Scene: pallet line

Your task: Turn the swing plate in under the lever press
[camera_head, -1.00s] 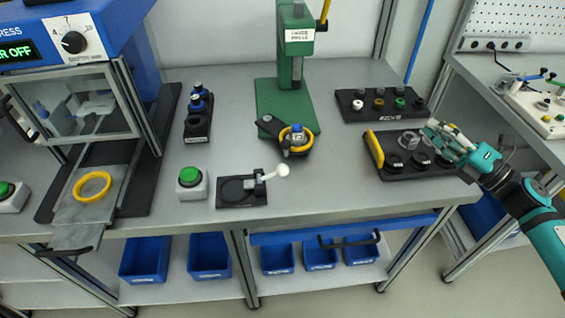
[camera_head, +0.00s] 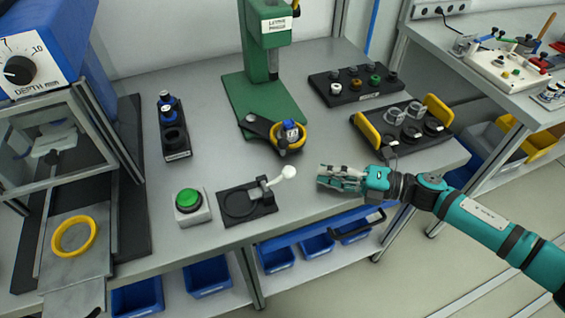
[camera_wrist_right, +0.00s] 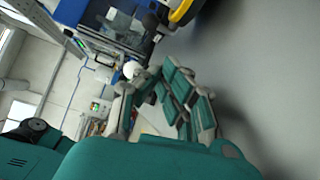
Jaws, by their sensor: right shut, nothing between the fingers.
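The green lever press (camera_head: 266,60) stands at the back of the bench on its green base. The swing plate (camera_head: 256,126) is a dark arm in front of the press. Its outer end, turned out toward the front right, carries a yellow ring (camera_head: 292,146) around a blue-topped part (camera_head: 290,129). My right gripper (camera_head: 322,177) is shut and empty above the bench, to the right of and in front of the ring, apart from it. In the right wrist view its fingers (camera_wrist_right: 165,105) show with nothing between them. My left gripper is not in view.
A black fixture with a white-knobbed lever (camera_head: 248,203) and a green button box (camera_head: 191,205) lie at the front. A black tray with yellow handles (camera_head: 405,132) stands at the right. The bench between press and front edge is partly clear.

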